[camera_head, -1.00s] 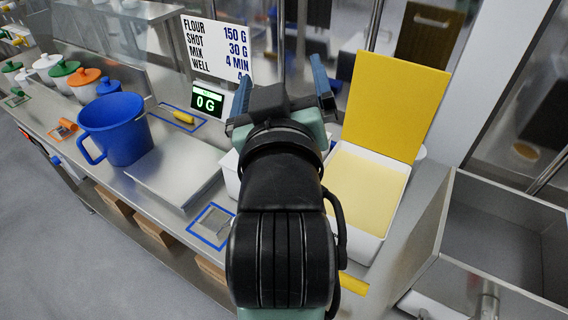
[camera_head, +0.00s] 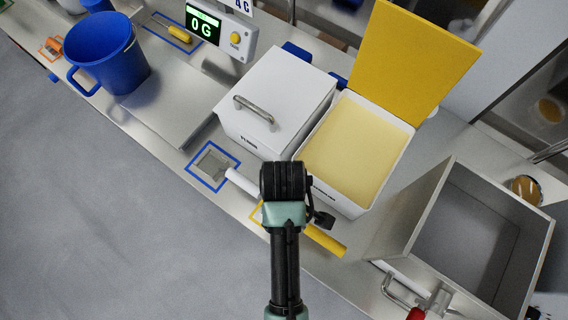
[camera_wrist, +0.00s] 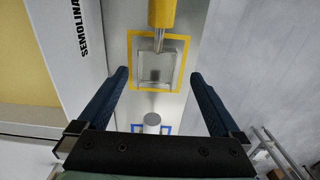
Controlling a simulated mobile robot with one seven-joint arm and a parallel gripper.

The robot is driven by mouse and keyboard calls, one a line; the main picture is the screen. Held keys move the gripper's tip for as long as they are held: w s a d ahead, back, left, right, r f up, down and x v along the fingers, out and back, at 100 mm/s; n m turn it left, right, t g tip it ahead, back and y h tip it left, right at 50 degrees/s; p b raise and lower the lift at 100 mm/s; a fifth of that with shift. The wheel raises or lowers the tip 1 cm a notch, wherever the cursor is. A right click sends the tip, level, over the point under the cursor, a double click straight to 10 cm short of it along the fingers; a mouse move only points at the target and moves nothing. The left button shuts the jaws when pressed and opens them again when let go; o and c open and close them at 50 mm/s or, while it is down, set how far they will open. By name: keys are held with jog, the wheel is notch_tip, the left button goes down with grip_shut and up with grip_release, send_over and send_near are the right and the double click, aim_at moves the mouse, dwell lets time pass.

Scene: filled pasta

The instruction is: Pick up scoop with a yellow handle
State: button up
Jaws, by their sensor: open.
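The scoop with a yellow handle lies on the steel counter in the wrist view, its yellow handle (camera_wrist: 162,14) at the top edge and its clear or metal-grey pan (camera_wrist: 157,66) inside a yellow square outline. In the head view its handle (camera_head: 325,240) shows right of my wrist, which hides the pan. My gripper (camera_wrist: 160,75) is open and empty, pointing down, with one finger on each side of the pan in the wrist view. Its height above the scoop is hard to tell. The head view hides the fingers.
A grey scoop (camera_head: 212,163) with a white handle lies at a blue outline. A lidded white box (camera_head: 277,95) and an open box with pale semolina (camera_head: 352,150) stand behind. An empty metal bin (camera_head: 470,235) is at right, a blue jug (camera_head: 107,55) at left.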

jog(key=shift+w+d+f+p, duration=0.15)
jog(key=shift+f+p, duration=0.2)
jog(key=shift+f, duration=1.15)
jog(key=shift+w+a+f+p, duration=0.1)
jog(key=shift+f+p, duration=0.2)
jog(key=shift+f, duration=1.2)
jog(key=c, duration=1.3)
jog(key=shift+o, duration=0.2)
jog(key=shift+r, duration=0.2)
jog(key=shift+r, duration=0.55)
notch_tip(320, 180, up, 2)
jog(key=shift+r+b, duration=0.1)
jog(key=shift+b, duration=0.45)
jog(key=s+a+b, duration=0.3)
jog(key=s+a, duration=0.7)
jog(key=s, duration=0.4)
jog(key=shift+s+a+b, duration=0.3)
jog(key=shift+b, duration=0.05)
